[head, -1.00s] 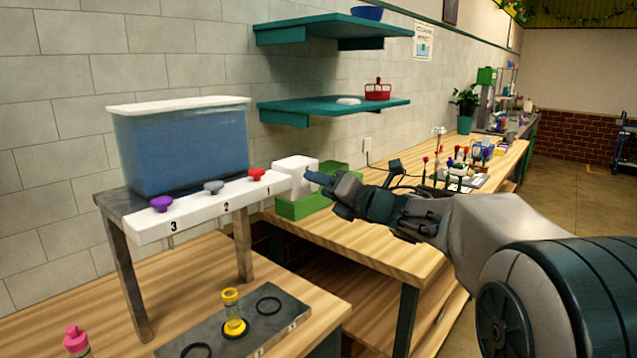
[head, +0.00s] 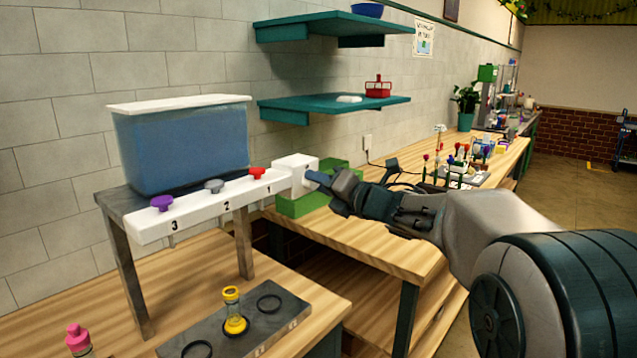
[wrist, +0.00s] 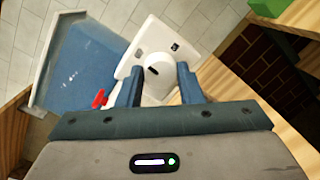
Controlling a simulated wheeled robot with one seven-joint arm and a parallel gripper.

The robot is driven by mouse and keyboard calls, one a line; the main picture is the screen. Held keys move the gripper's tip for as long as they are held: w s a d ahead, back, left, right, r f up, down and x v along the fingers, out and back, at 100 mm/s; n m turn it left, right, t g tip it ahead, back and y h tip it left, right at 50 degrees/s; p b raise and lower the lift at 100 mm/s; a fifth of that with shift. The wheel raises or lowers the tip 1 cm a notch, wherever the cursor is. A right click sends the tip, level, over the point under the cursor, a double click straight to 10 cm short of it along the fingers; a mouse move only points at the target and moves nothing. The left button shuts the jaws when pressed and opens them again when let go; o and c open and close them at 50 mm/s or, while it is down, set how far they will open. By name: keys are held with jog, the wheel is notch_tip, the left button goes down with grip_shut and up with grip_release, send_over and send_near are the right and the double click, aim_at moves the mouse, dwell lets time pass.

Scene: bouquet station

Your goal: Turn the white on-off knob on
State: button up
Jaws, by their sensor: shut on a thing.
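The white on-off knob (wrist: 156,76) sits on the face of a white box (wrist: 132,62) at the end of the tank's white rail. In the wrist view the knob is between the two blue fingers of my gripper (wrist: 161,84), which are shut on it. A dark mark shows on the knob's face. In the head view my gripper (head: 318,177) reaches from the right to the white box (head: 292,172); the fingers hide most of the knob there.
A green container (head: 305,205) is behind and below my gripper. Teal shelves (head: 335,105) hang above.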

jog(key=shift+w+d+f+m+g+p, duration=0.1)
jog(key=shift+m+g+p, duration=0.45)
jog(key=shift+m+p, duration=3.15)
jog(key=shift+d+m+g+p, duration=0.1)
jog(key=shift+m+g+p, duration=0.45)
jog(key=shift+m+p, duration=3.15)
jog(key=shift+m+b, duration=0.7)
jog(key=shift+m, duration=0.1)
jog(key=o, duration=1)
jog(key=shift+c, duration=0.2)
